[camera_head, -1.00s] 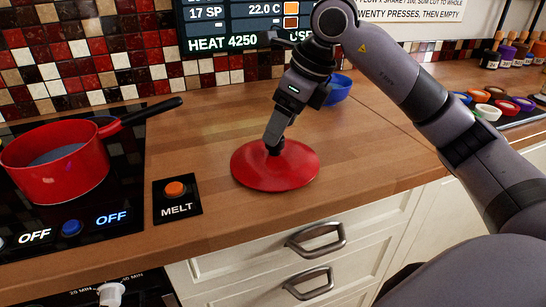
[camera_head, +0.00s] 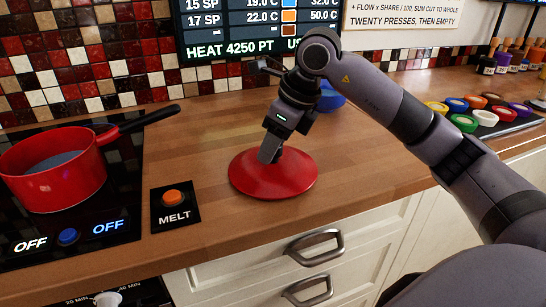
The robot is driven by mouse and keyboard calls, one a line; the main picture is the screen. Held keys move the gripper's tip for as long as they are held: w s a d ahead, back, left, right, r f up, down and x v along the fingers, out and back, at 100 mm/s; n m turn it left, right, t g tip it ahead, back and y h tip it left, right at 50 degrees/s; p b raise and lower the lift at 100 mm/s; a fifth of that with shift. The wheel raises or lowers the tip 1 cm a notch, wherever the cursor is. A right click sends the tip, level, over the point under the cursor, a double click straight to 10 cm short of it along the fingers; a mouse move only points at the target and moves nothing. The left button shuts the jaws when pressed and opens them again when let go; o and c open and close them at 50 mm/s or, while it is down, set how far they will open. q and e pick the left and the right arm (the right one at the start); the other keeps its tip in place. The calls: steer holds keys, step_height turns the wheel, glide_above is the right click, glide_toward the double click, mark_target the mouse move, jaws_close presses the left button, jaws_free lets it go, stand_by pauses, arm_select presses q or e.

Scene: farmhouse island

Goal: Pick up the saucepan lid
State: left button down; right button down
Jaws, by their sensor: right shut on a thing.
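The red saucepan lid (camera_head: 272,183) is a round, shallow dome at the middle of the wooden counter, with a dark knob on top. My right gripper (camera_head: 272,156) comes down from above and is shut on the lid's knob, which its fingers partly hide. The lid looks level; I cannot tell whether its rim is clear of the counter. The red saucepan (camera_head: 55,180) stands uncovered on the black hob at the left, its dark handle pointing to the back right. My left gripper is out of view.
A black MELT pad with an orange button (camera_head: 174,197) lies between the hob (camera_head: 120,180) and the lid. A blue bowl (camera_head: 331,97) stands behind my right arm. Several coloured pots (camera_head: 486,117) sit at the right.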

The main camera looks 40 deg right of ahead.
steer(key=shift+r, duration=0.15)
